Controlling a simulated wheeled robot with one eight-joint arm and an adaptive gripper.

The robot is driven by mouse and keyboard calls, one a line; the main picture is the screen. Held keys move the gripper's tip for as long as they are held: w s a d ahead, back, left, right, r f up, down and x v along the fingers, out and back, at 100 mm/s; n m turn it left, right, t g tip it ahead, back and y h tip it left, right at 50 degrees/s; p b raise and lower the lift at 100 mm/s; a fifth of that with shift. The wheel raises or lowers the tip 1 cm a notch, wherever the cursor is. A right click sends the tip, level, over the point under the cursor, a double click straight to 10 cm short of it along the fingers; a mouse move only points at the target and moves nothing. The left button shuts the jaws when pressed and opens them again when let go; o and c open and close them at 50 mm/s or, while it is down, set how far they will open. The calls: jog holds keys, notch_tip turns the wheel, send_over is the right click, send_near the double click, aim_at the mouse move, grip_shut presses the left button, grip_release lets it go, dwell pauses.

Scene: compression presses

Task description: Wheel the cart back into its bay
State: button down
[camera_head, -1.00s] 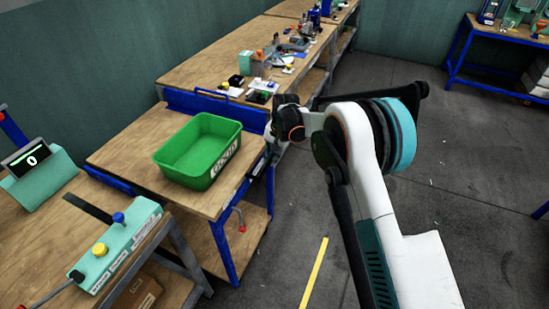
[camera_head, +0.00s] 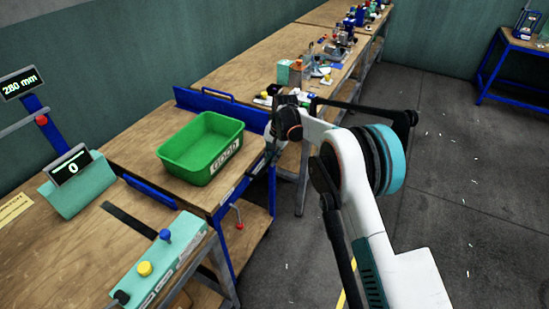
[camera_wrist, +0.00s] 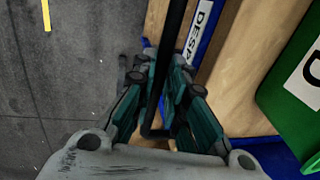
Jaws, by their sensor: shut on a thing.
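The cart (camera_head: 165,123) has a wooden top, a blue frame and a lower shelf. It stands between the near-left bench and the long far bench, and seems close to the near one. A green bin marked GOOD (camera_head: 190,163) sits on its top and partly shows in the wrist view (camera_wrist: 292,110). My gripper (camera_head: 268,150) is at the cart's right side. In the wrist view, my gripper (camera_wrist: 163,92) has its fingers on both sides of a black bar (camera_wrist: 172,45), beside the cart's labelled blue edge (camera_wrist: 205,28). The cart's wheels are hidden.
The near-left bench (camera_head: 60,255) holds a display and a button box (camera_head: 160,262). The long far bench (camera_head: 240,78) carries several small parts. A blue-framed table (camera_head: 515,50) stands at the far right. A yellow floor line (camera_wrist: 46,15) shows.

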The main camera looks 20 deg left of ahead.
jog(key=shift+a+r, duration=0.1)
jog(key=shift+a, duration=0.15)
jog(key=c, duration=1.6)
grip_release()
jog(key=shift+a, duration=0.15)
jog(key=shift+r, duration=0.2)
notch_tip(320, 180, up, 11)
jog(key=d, duration=0.2)
jog(key=shift+d, duration=0.25)
jog(key=shift+r, duration=0.1)
